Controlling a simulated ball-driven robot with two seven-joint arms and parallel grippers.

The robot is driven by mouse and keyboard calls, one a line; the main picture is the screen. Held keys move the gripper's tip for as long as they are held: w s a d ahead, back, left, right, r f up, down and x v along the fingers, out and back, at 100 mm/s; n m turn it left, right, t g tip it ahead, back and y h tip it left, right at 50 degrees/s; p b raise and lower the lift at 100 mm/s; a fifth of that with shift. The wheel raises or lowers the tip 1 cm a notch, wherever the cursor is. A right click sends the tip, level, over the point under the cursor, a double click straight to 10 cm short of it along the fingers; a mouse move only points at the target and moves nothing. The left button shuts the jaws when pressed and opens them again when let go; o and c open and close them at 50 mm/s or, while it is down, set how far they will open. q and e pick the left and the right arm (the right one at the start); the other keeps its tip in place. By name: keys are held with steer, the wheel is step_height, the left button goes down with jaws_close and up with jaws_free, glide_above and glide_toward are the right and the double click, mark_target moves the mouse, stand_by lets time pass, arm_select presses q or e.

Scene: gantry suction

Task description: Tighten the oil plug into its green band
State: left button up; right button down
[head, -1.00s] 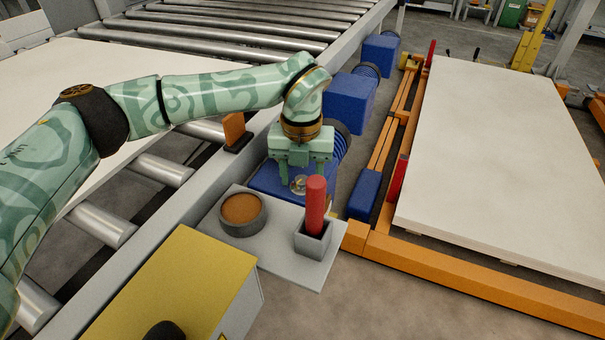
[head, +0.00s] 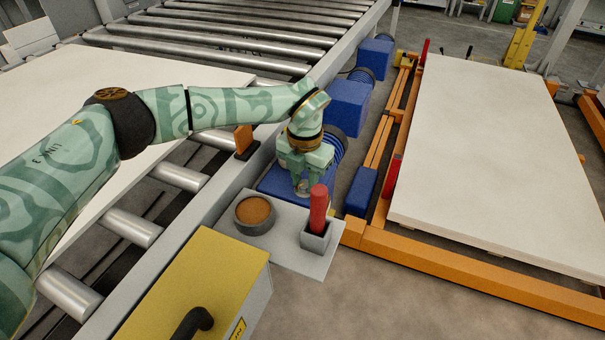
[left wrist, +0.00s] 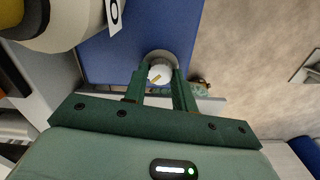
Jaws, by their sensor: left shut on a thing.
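My left gripper (head: 301,188) points down over a blue housing (head: 272,180) beside the roller conveyor. In the left wrist view its fingers (left wrist: 160,88) are shut on the oil plug (left wrist: 158,73), a pale round head with a small yellow mark. A grey round collar (left wrist: 161,55) shows around the plug's far side, on the blue housing's top. In the head view the plug (head: 302,189) is a small pale spot, partly hidden by the fingers. I cannot make out the green band for sure. My right gripper is not in view.
A grey shelf (head: 283,250) in front holds a round brown-filled dish (head: 254,229) and a red stick in a square grey cup (head: 314,240). A yellow-topped box (head: 200,285) stands nearer. Orange rails (head: 440,262) and a white slab (head: 490,150) lie right.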

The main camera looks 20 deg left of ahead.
mark_target(304, 183)
arm_select(q)
steer(key=o, duration=1)
step_height(304, 183, up, 16)
steer(key=p, duration=0.5)
steer(key=shift+r+p, duration=0.2)
steer(key=shift+p, duration=0.15)
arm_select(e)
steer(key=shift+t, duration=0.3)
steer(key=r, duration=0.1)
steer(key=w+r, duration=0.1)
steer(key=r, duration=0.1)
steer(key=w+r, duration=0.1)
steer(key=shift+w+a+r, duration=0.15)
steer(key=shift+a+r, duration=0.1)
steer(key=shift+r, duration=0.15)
